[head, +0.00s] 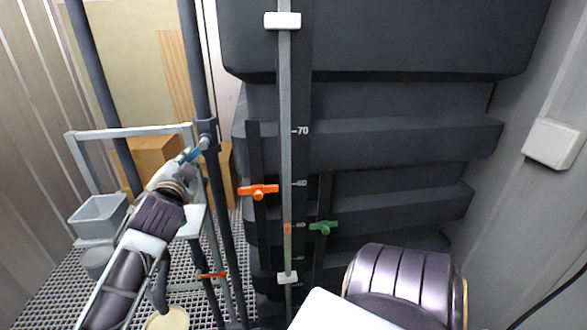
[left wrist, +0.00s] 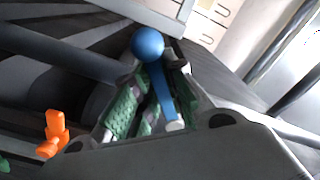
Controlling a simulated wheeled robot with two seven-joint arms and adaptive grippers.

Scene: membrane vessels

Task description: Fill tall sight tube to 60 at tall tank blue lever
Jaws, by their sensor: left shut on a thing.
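The tall sight tube (head: 285,110) stands upright in front of the dark tank (head: 385,100). Its scale reads 70 higher up, with 60 and what looks like 50 below. An orange float (head: 287,228) sits in the tube beside the lowest of these marks. The blue lever (head: 197,151) is on a valve on the dark vertical pipe (head: 208,125). My left gripper (head: 185,160) is shut on this lever. In the left wrist view the lever's blue ball end (left wrist: 147,44) and shaft show between my green-padded fingers (left wrist: 150,100). My right gripper is not in view.
An orange lever (head: 258,191) and a green lever (head: 323,228) stand either side of the tube. Another orange lever (head: 213,275) is lower left. A grey bin (head: 100,214) and cardboard boxes (head: 150,155) are behind my left arm. A white wall box (head: 553,143) is at right.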

